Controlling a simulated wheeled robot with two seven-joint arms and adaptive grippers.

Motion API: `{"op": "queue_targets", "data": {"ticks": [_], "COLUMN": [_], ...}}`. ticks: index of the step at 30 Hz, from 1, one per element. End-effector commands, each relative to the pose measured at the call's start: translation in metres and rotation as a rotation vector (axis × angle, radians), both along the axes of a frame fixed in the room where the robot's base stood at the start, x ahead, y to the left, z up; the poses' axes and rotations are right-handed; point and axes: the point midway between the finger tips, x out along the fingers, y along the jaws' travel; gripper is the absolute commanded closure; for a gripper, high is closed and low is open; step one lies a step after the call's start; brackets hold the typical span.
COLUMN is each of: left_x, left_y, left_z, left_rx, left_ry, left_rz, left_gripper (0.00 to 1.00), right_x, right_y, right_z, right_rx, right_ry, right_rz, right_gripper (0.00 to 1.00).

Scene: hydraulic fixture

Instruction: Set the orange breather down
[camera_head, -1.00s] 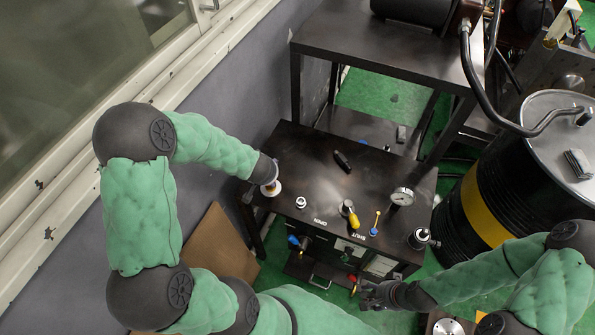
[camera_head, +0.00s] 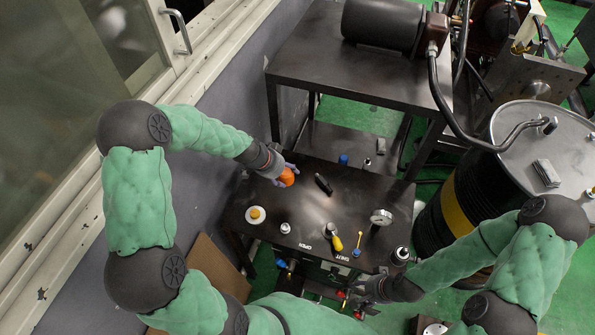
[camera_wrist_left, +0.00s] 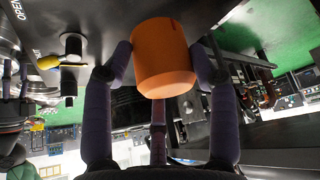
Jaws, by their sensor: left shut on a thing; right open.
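The orange breather (camera_head: 287,177) is a short rounded cylinder. My left gripper (camera_head: 281,172) is shut on it at the far left part of the dark table (camera_head: 322,238). In the left wrist view the breather (camera_wrist_left: 165,60) sits between the fingers of my left gripper (camera_wrist_left: 160,75). The head view does not show clearly whether the breather touches the table top. My right gripper (camera_head: 358,290) is open at the front edge of the table, near a small red part.
A white round fitting with an orange centre (camera_head: 255,214) stands at the table's left. A black cylinder (camera_head: 324,184) lies right of the breather.

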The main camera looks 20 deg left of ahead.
Motion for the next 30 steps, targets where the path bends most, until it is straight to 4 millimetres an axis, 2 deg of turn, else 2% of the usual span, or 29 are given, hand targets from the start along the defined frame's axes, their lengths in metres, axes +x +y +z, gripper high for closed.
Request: {"op": "queue_targets", "data": {"ticks": [12,18,24,30], "left_x": [0.063,0.084,0.099,0.104], "left_y": [0.030,0.040,0.047,0.050], "left_z": [-0.032,-0.063,-0.081,-0.087], "left_rx": [-0.002,-0.002,-0.002,-0.001], "left_ry": [0.001,0.003,0.000,0.000], "left_rz": [0.004,0.006,0.005,0.005], "left_gripper": [0.81,0.81,0.81,0.81], "right_x": [0.000,0.000,0.000,0.000], "right_y": [0.000,0.000,0.000,0.000], "right_z": [0.004,-0.001,-0.002,-0.002], "right_rx": [0.000,0.000,0.000,0.000], "right_ry": [0.000,0.000,0.000,0.000], "right_rz": [0.000,0.000,0.000,0.000], "right_gripper": [0.47,0.47,0.47,0.47]}}
